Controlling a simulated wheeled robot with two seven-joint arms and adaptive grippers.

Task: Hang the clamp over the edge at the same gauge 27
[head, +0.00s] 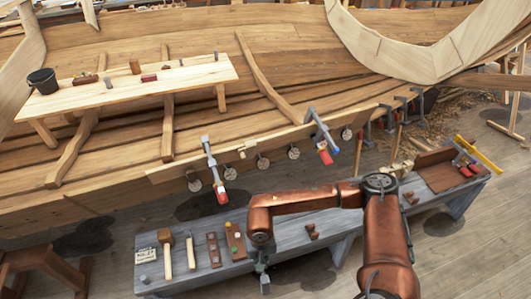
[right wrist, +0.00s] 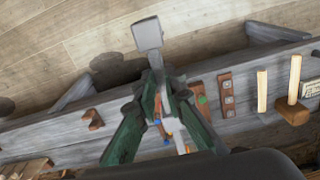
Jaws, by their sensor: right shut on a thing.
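My right gripper (head: 262,268) is low over the front edge of the grey bench (head: 330,222). In the right wrist view my right gripper (right wrist: 160,92) is shut on a grey clamp (right wrist: 148,36). The clamp's square end sticks out past the fingertips; its rest is partly hidden between the green fingers. Two grey clamps with red handles, one to the left (head: 211,165) and one to the right (head: 321,130), hang on the hull plank's edge (head: 270,143). Several round pale gauges (head: 263,162) line that plank. I cannot read their numbers. My left gripper is not in view.
A plank table (head: 125,88) with a black bucket (head: 42,81) stands behind.

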